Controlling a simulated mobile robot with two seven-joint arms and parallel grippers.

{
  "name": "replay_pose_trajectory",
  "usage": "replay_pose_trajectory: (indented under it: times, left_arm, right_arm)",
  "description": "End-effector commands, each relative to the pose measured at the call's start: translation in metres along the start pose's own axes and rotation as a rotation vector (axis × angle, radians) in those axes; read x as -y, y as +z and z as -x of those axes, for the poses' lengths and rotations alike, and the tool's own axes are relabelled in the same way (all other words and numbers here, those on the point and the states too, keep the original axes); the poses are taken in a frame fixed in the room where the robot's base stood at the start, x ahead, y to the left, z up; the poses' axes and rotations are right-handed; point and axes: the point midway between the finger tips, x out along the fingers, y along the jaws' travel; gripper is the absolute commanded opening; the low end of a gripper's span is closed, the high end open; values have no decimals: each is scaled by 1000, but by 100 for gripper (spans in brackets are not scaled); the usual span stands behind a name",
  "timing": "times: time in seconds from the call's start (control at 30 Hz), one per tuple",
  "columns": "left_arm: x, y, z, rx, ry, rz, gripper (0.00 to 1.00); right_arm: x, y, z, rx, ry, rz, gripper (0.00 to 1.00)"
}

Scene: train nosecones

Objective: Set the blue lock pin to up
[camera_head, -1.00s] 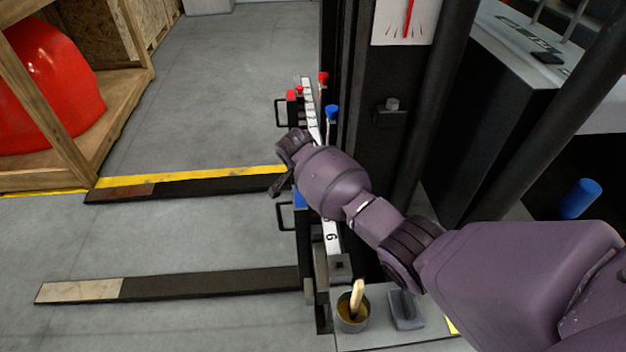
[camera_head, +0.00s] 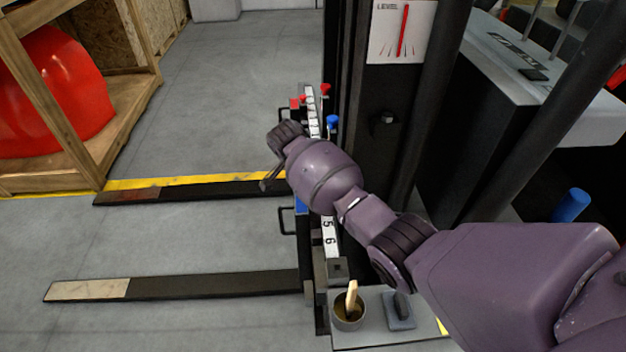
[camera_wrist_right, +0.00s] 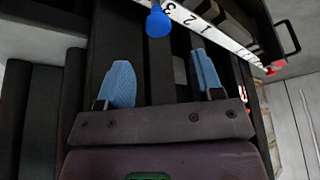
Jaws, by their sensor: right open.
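The blue lock pin (camera_head: 333,122) has a round blue head and stands at the right side of the white numbered scale (camera_head: 328,230) on the fork carriage. In the right wrist view the pin's blue knob (camera_wrist_right: 158,22) is at the top, beside the number 3. My right gripper (camera_wrist_right: 160,65) is open and empty, its two light-blue fingers apart. The knob lies beyond the fingertips, between their lines, not touching them. My left gripper is not in view.
Red pins (camera_head: 326,89) stand farther along the carriage. Dark mast uprights rise close to the right of the pin. Two forks (camera_head: 200,286) extend left over the floor. A cup with a brush (camera_head: 349,310) stands at the front. A wooden crate (camera_head: 130,130) holds a red nosecone (camera_head: 55,95).

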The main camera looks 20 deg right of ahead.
Motion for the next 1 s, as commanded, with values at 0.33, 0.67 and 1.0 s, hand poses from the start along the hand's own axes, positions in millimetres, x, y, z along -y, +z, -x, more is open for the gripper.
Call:
replay_pose_trajectory:
  times: [0.33, 0.67, 1.0]
  left_arm:
    - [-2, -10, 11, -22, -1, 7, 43]
    - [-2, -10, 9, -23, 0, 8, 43]
    - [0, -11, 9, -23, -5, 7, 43]
  right_arm:
    - [0, -1, 39, 0, 0, 0, 60]
    - [-1, 1, 38, 2, 4, 1, 60]
    - [2, 0, 39, -3, -13, 67, 60]
